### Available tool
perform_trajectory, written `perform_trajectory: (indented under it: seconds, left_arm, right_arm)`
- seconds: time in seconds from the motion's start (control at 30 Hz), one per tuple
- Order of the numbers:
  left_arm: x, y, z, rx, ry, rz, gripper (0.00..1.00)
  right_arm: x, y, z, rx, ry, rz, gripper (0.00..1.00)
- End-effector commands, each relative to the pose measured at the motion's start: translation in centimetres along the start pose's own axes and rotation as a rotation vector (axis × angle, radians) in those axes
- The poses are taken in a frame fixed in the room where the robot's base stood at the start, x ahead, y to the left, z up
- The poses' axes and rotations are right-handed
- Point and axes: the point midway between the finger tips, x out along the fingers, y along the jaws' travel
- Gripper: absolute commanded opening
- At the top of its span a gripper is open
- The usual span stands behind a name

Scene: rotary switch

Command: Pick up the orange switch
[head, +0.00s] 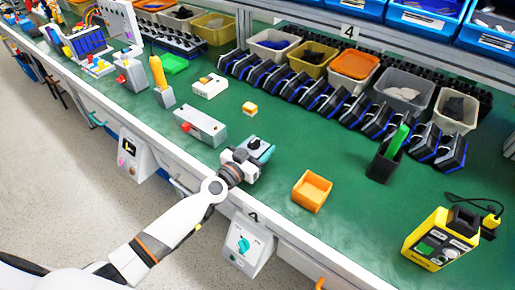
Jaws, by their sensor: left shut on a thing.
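My left gripper (262,153) reaches in from the bottom left and is over the green bench top near its front edge. It is shut on a small item, mostly hidden by the fingers; a teal part shows at the tip. A small white block with an orange top (250,108), which looks like an orange switch, sits on the bench beyond the gripper, apart from it. A white box with a small orange part on top (210,86) stands further left. My right gripper is not in view.
An open orange bin (312,190) stands right of the gripper. A grey box with a red button (201,127) is to its left. A black holder (385,160) and yellow device (440,240) are at right. Bins and black-blue holders line the back. Bare bench lies between.

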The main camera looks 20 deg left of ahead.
Motion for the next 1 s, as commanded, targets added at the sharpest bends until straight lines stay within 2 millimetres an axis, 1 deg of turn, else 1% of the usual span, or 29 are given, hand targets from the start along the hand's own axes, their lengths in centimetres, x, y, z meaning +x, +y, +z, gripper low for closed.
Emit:
perform_trajectory:
  seconds: [0.03, 0.2, 0.4, 0.5, 0.7, 1.0]
  left_arm:
    - [0.0, 0.0, 1.4, 0.000, -0.002, 0.001, 0.30]
    - [0.0, 0.0, 4.4, -0.002, -0.002, 0.001, 0.30]
    - [0.0, 0.0, 7.4, -0.002, -0.002, 0.001, 0.30]
    - [0.0, 0.0, 8.4, -0.002, -0.003, 0.001, 0.30]
    - [0.0, 0.0, 9.3, 0.000, -0.001, 0.000, 0.30]
    - [0.0, 0.0, 9.3, 0.000, -0.002, 0.001, 0.30]
  right_arm:
    - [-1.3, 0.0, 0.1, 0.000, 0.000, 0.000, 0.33]
    - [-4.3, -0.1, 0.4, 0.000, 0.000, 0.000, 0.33]
    - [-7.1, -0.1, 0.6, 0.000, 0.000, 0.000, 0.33]
    - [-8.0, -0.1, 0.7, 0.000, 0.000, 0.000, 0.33]
    - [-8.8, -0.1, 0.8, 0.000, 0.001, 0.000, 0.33]
    - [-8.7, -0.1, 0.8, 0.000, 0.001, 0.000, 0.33]
